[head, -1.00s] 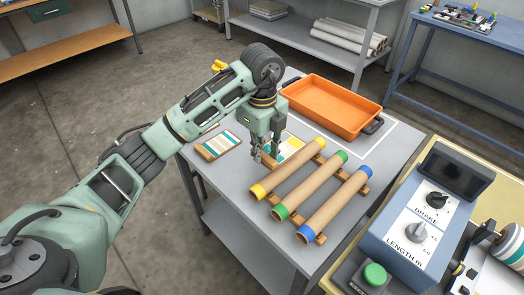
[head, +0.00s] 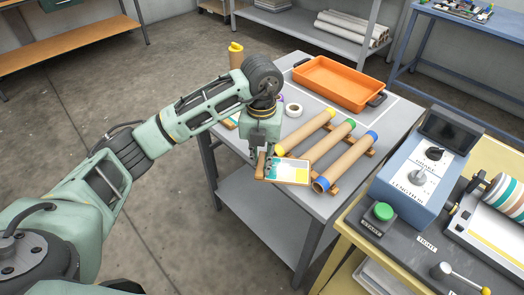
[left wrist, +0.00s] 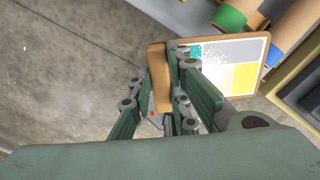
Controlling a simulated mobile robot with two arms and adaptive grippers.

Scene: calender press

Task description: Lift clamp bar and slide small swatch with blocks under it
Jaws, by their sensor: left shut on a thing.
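The small swatch (head: 291,171) is a wood-edged board with teal, grey, white and yellow colour blocks. My left gripper (head: 265,165) is shut on its wooden end strip and holds it near the front left edge of the grey table, left of the tubes. In the left wrist view, the wooden strip (left wrist: 158,70) sits between the fingers and the coloured face (left wrist: 232,66) shows to the right. The press (head: 490,240) is at the right edge, partly cut off, with a striped roll (head: 503,195). I cannot tell which part is the clamp bar. My right gripper is not in view.
Cardboard tubes (head: 340,160) with coloured ends lie on wooden racks on the grey table (head: 300,205). An orange tray (head: 340,82) and a tape roll (head: 294,110) are behind.

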